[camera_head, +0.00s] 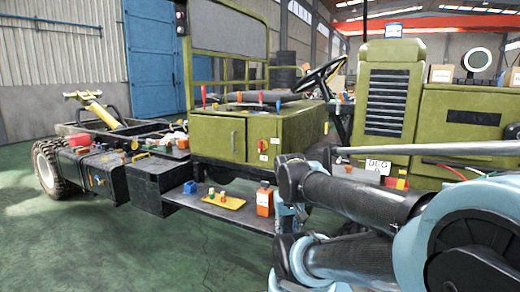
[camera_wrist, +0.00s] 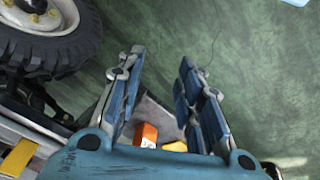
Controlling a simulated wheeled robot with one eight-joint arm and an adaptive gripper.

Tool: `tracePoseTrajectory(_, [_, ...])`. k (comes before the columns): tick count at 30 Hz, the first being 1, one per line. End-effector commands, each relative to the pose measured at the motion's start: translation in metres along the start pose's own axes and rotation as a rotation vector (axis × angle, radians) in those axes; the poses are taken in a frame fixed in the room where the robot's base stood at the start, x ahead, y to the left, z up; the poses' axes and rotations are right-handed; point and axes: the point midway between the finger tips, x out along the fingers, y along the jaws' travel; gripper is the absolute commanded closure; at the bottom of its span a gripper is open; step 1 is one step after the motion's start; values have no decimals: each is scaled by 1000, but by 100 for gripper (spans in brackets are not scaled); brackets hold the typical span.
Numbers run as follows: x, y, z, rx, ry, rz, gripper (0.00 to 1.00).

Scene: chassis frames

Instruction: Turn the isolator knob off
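A small red knob (camera_head: 262,145), which looks like the isolator knob, is on the front of the olive-green cabinet (camera_head: 233,140), with white labels beside and below it. It is too small to tell which way it is turned. My gripper (camera_wrist: 161,58) is open, with its two blue-padded fingers apart and nothing between their tips. The fingers point over bare green floor, and the knob is not seen in the wrist view. In the head view my arm fills the right front, to the right of the knob, and I cannot make out the fingers clearly.
A low black step holds a yellow tray (camera_head: 223,201) and an orange container (camera_head: 265,200) below the cabinet. The wrist view shows a tyre (camera_wrist: 50,45) at upper left and an orange object (camera_wrist: 146,132) near the finger bases. Green floor (camera_head: 120,240) is clear at front left.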

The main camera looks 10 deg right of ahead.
Motion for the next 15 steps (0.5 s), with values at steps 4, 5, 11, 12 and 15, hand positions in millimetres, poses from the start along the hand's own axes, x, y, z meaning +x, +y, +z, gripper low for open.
tracePoseTrajectory(4, [-7,15,-35,46,36,104,67])
tracePoseTrajectory(5, [-9,19,-43,59,46,127,67])
tracePoseTrajectory(11, [-18,37,-99,141,136,270,67])
tracePoseTrajectory(12, [-20,40,-111,156,159,297,67])
tracePoseTrajectory(15, [-24,44,-141,194,220,358,67])
